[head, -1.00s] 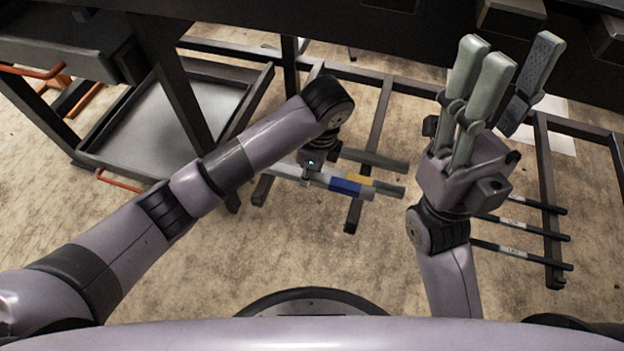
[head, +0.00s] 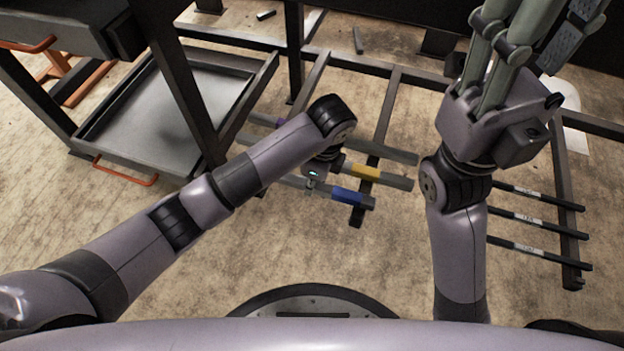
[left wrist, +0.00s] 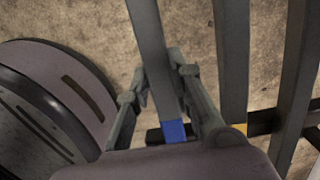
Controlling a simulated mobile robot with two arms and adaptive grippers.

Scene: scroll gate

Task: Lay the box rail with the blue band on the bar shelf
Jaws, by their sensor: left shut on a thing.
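The box rail with the blue band (head: 347,196) is a grey square bar, low above or on the front of the dark cross bars of a low rack (head: 384,108). I cannot tell whether it touches them. My left gripper (head: 311,185) is shut on this rail, left of the band. In the left wrist view the rail (left wrist: 151,45) runs between the fingers, with its blue band (left wrist: 173,131) near the palm. My right gripper (head: 535,35) is open and empty, raised at the upper right, its fingertips cut off by the frame.
A yellow-banded rail (head: 362,172) lies just behind the held one. Another rail with a purple band (head: 262,120) lies further back, partly hidden by my arm. Several black labelled bars (head: 535,220) lie at the right. A grey tray cart (head: 165,105) stands at the left.

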